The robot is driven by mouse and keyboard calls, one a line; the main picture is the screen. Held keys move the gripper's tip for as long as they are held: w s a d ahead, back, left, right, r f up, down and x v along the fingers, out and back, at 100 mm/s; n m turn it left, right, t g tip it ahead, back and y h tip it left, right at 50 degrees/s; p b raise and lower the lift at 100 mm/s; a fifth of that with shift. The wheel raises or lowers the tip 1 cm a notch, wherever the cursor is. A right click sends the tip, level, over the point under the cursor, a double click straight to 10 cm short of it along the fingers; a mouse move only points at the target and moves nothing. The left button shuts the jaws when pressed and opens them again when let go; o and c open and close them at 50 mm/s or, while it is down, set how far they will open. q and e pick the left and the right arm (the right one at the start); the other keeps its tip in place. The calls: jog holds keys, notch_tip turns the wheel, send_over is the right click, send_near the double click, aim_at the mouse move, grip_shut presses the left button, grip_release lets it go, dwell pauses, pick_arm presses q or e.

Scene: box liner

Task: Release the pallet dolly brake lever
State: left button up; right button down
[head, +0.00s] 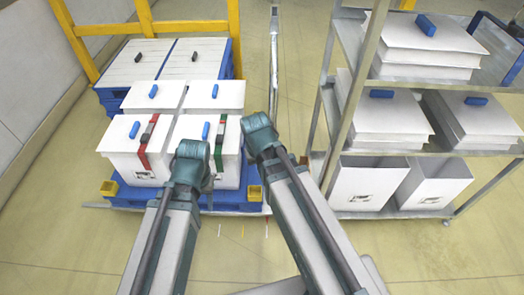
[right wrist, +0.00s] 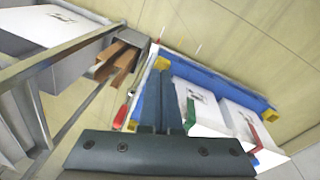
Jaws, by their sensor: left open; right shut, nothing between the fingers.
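The blue pallet (head: 235,200) carries white boxes with blue handles, two with a red or green strap; a dolly under it cannot be made out. In the right wrist view, a small red piece (right wrist: 120,116) beside the pallet's blue edge (right wrist: 152,95) may be the brake lever; it is too small to be sure. My right gripper (right wrist: 163,78) is shut and empty, its fingers in front of the pallet. In the head view it (head: 258,124) is by the pallet's right side. My left gripper (head: 192,152) is open over the front boxes, its fingertips mostly hidden.
A metal shelf rack (head: 350,100) with white lidded boxes stands at the right. A yellow frame (head: 235,30) stands behind a second blue pallet (head: 110,98). Orange-brown bars (right wrist: 120,58) show beside the rack in the right wrist view.

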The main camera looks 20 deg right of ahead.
pick_arm(q)
notch_tip(320, 180, down, 3)
jog(key=shift+f+b, duration=0.1)
jog(key=shift+b, duration=0.65)
pick_arm(e)
jog(key=w+a+m+t+h, duration=0.1)
jog(key=w+a+h, duration=0.1)
jog(key=w, duration=0.4)
jog(key=w+a+r+m+t+h, duration=0.1)
jog(key=w+a+t+h, duration=0.1)
jog(key=w, duration=0.5)
jog(key=shift+w+m+h, duration=0.3)
jog(key=shift+h, duration=0.2)
pick_arm(q)
notch_tip(320, 180, down, 8)
jog(key=b, duration=0.8)
pick_arm(e)
jog(key=w+d+f, duration=0.3)
jog(key=d+f, duration=0.4)
jog(key=d, duration=0.2)
jog(key=shift+f, duration=0.4)
jog(key=shift+d, duration=0.1)
